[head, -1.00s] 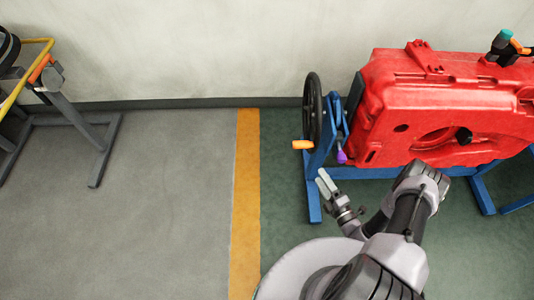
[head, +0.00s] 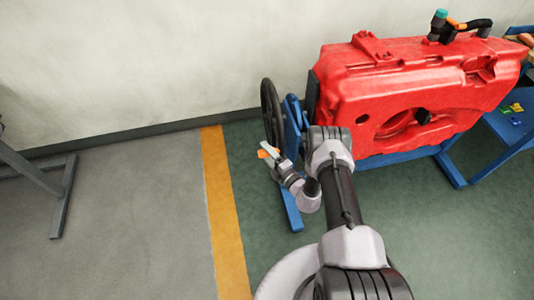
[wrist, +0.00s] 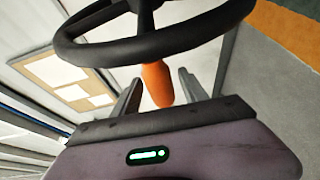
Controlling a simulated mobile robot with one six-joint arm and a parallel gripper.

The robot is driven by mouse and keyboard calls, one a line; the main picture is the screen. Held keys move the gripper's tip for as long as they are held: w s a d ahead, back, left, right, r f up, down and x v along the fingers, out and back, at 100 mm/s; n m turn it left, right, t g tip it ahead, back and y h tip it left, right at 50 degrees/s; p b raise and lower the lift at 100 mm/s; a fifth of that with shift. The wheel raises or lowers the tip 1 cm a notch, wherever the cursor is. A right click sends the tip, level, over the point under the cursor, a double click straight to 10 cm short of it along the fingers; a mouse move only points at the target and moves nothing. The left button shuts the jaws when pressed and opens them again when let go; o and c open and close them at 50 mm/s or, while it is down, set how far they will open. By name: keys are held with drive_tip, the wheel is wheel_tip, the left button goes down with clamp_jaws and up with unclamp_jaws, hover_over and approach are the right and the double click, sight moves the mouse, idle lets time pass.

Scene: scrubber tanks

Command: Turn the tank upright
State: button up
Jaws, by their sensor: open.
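The red tank (head: 400,95) is held in a blue stand (head: 440,165), its broad face with a round recess turned towards me. A black handwheel (head: 268,112) is at the stand's left end; its rim also crosses the wrist view (wrist: 170,44). An orange handle (wrist: 157,85) sticks out from the wheel. In the head view it is partly covered by my gripper (head: 269,152). My gripper is open, its fingers on either side of the handle in the wrist view (wrist: 160,92), with gaps visible. I cannot tell how deep the handle is between them.
A teal-capped fitting and black hose (head: 440,25) top the tank. A blue table with small coloured items (head: 510,112) stands at right. A grey frame leg (head: 62,195) is at far left. The floor around the yellow stripe (head: 222,210) is clear.

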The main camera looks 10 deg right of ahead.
clamp_jaws()
idle(1.4)
